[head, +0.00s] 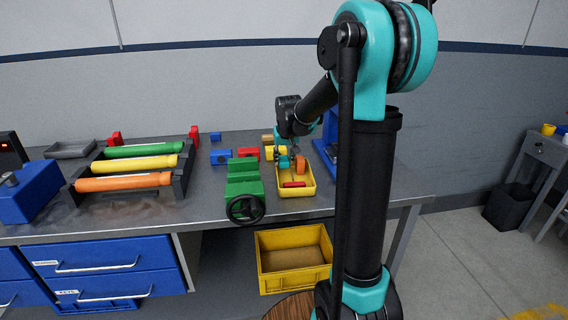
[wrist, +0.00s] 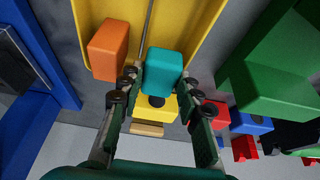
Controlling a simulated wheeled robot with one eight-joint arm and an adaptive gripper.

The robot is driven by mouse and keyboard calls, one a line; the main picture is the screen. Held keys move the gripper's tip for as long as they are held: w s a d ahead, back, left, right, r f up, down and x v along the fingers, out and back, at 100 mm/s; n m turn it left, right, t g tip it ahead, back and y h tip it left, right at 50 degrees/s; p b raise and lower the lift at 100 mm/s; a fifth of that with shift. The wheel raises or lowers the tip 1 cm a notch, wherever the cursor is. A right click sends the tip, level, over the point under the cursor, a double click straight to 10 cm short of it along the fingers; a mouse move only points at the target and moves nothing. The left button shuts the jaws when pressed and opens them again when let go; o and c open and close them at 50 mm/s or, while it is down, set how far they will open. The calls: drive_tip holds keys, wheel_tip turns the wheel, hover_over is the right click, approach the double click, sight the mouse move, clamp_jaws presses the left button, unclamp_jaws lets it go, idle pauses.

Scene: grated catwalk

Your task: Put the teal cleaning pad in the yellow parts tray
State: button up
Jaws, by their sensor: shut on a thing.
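The teal cleaning pad (wrist: 163,72) is between the fingers of my gripper (wrist: 160,78), which is shut on it. The pad (head: 284,161) also shows at the back left of the yellow parts tray (head: 297,193) in the head view. In the wrist view the pad overlaps the rim of the tray (wrist: 205,25); its height above the tray is hard to tell. An orange block (wrist: 108,48) is at the tray beside the pad and also shows in the head view (head: 302,166). A red piece (head: 293,184) lies in the tray.
A green vise-like block (head: 243,178) with a black handwheel stands left of the tray. A yellow block (wrist: 155,108) with a dark spot is behind the tray, near red (head: 248,152) and blue (head: 221,157) blocks. A blue object (head: 327,150) stands to the right.

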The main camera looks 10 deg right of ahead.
drive_tip(key=shift+f, duration=0.95)
drive_tip(key=shift+f, duration=0.1)
drive_tip(key=o, duration=1)
drive_tip(key=v, duration=1.2)
drive_tip(key=shift+s, duration=0.1)
